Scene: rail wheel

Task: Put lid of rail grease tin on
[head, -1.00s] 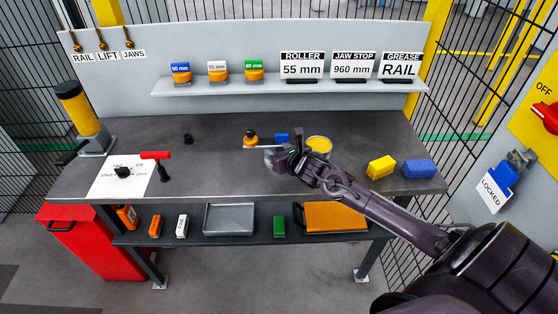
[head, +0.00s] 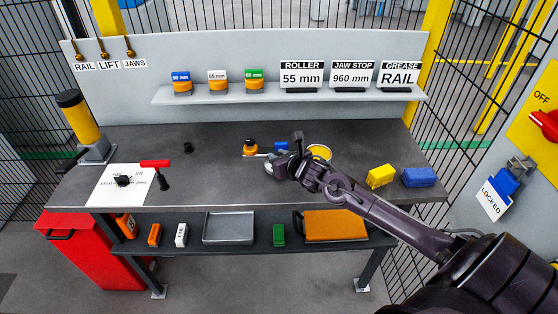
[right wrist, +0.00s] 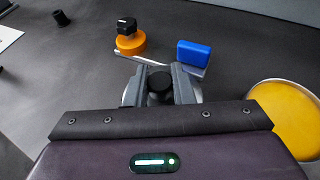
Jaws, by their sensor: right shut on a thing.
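The grease tin (head: 319,152) is a round open tin with yellow contents, standing on the bench. It also shows at the right edge of the right wrist view (right wrist: 290,115). My right gripper (head: 279,166) is left of the tin in the head view. In the right wrist view its fingers (right wrist: 158,84) are shut on the black knob of the silver lid (right wrist: 130,92). The fingers and wrist hide most of the lid. In the head view the lid (head: 271,170) shows as a silver disc beside the tin, not over it. My left gripper is not in view.
Beyond the lid are an orange pot with a black cap (head: 250,147), a thin silver rod and a blue block (head: 281,147). Yellow (head: 380,176) and blue (head: 419,177) blocks stand at the bench's right. The bench left of the lid is mostly clear.

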